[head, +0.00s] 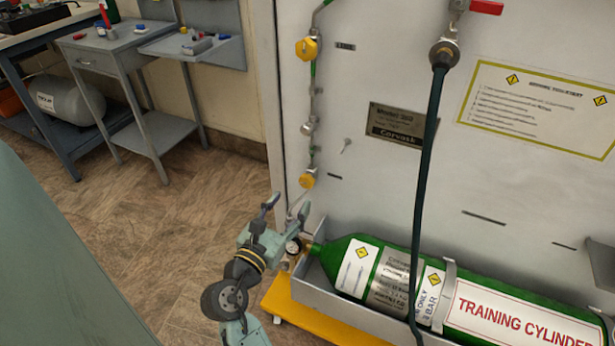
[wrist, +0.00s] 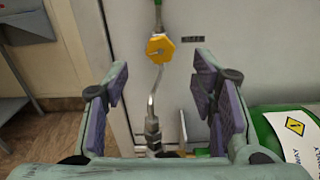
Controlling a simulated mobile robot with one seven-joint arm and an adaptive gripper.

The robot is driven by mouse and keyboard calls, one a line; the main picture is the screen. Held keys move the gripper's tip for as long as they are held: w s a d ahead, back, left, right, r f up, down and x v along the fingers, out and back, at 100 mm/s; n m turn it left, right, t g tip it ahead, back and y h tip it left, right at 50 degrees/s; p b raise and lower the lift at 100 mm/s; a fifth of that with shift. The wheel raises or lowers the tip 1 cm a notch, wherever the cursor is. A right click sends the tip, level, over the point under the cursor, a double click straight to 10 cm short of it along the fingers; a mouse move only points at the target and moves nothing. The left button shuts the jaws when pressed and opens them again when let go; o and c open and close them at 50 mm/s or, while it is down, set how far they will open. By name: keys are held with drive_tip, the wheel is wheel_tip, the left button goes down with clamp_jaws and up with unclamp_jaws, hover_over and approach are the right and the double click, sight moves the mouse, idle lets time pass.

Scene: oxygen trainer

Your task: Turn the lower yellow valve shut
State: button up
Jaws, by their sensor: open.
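The lower yellow valve (head: 307,179) sits on a thin vertical pipe at the left of the white panel. A yellow valve (wrist: 159,46), which looks like the same one, shows in the wrist view beyond and between my fingers. The upper yellow valve (head: 307,48) is higher on the same pipe line. My gripper (head: 287,209) is below and slightly left of the lower valve in the head view. In the wrist view my gripper (wrist: 161,78) is open, with its purple pads wide apart and nothing held between them.
A green training cylinder (head: 370,265) lies in a grey cradle at the panel's foot, right of my gripper. A dark hose (head: 427,170) hangs right of the valves.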

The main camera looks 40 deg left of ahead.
sight(305, 182)
drive_tip(key=p+x, duration=0.1)
drive_tip(key=x, duration=0.9)
drive_tip(key=shift+w, duration=0.15)
drive_tip(key=c, duration=1.2)
drive_tip(key=shift+o, duration=0.2)
drive_tip(key=shift+d+m, duration=0.1)
drive_tip(key=shift+m, duration=0.7)
drive_tip(key=o, duration=1.2)
drive_tip(key=shift+c, duration=0.2)
